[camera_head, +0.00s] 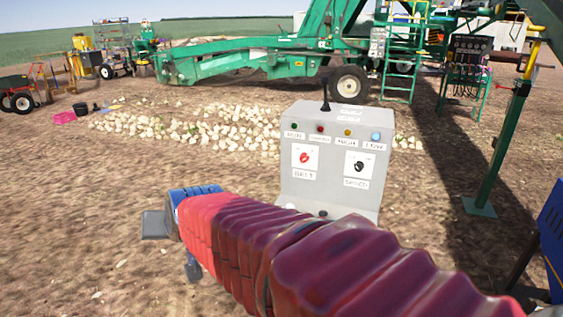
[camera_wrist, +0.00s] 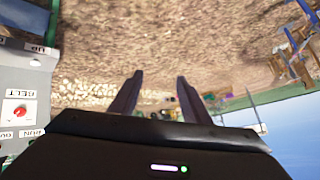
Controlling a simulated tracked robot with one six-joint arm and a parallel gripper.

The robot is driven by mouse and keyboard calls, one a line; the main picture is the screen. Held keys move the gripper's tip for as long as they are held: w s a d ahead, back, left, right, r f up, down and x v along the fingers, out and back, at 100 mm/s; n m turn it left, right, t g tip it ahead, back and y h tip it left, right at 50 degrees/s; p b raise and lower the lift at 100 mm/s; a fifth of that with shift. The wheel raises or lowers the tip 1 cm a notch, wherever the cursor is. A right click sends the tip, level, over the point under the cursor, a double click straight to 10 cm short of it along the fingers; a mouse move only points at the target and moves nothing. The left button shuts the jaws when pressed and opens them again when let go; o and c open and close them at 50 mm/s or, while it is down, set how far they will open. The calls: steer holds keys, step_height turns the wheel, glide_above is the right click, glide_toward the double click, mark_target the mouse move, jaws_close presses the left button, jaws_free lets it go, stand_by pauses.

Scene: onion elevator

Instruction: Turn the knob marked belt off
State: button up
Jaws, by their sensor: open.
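The red belt knob (camera_head: 304,158) sits on a white plate on the left of the grey control box (camera_head: 330,122), above a label reading BELT. In the wrist view, the red knob (camera_wrist: 19,112) is at the far left, with the picture upside down. My gripper (camera_head: 172,247) is left of the box and lower in the head view, apart from it. In the wrist view my gripper (camera_wrist: 159,77) has its two fingers spread, with nothing between them. My arm covers the ground in front of the box's lower part.
A black knob (camera_head: 359,166) sits right of the red one. Several small lamps line the box above, and a black stalk (camera_head: 325,95) stands on top. Onions (camera_head: 210,133) lie behind. A green elevator (camera_head: 250,58) stands farther back. Open soil lies left.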

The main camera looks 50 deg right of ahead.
steer(key=w+d+m+t+h, duration=0.25)
steer(key=w+d+m, duration=0.25)
steer(key=w+d, duration=0.65)
steer(key=m+g+h, duration=0.5)
steer(key=m+h, duration=0.8)
steer(key=m, duration=0.1)
glide_toward(303, 160)
steer(key=v, duration=0.5)
steer(key=shift+d, duration=0.2)
steer(key=shift+x, duration=6.85)
steer(key=shift+c, duration=0.6)
